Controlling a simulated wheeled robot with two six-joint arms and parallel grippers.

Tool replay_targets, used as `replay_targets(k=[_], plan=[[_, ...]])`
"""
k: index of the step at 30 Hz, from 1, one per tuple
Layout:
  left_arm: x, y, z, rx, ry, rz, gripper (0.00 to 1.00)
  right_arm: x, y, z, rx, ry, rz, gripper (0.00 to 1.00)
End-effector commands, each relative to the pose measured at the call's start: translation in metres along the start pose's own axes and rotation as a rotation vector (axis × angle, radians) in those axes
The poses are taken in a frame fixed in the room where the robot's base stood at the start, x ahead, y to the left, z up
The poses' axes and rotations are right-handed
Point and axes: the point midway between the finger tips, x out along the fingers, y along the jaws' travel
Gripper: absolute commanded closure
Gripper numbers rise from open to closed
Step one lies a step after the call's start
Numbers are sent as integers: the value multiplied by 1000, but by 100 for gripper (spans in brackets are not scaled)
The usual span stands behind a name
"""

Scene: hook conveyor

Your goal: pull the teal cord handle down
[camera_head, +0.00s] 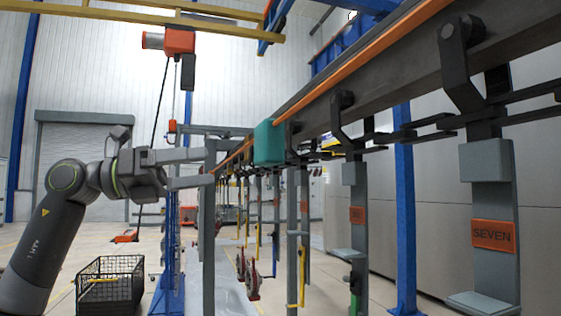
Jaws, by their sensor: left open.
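The teal handle (269,143) is a small block at the side of the overhead conveyor beam, near the middle of the view. My left gripper (211,167) reaches in from the left with its two grey fingers spread apart, pointing right. The fingertips end to the left of the teal handle, with a gap in the picture between them. Nothing shows held between the fingers. A grey upright post (209,230) overlaps the fingertips, and I cannot tell the depth between them. My right gripper is not in view.
The dark conveyor beam (385,70) with an orange strip runs from upper right toward the middle. Hooks hang below it, one with an orange SEVEN plate (493,235). Blue posts (404,210) stand nearby. A black wire basket (110,287) is at lower left. An orange hoist (180,41) hangs above.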

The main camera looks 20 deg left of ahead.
Motion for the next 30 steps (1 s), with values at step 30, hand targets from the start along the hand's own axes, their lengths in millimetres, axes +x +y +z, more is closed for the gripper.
replay_targets(k=[30], plan=[[77,-72,14,348,107,158,15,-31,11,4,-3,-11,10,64]])
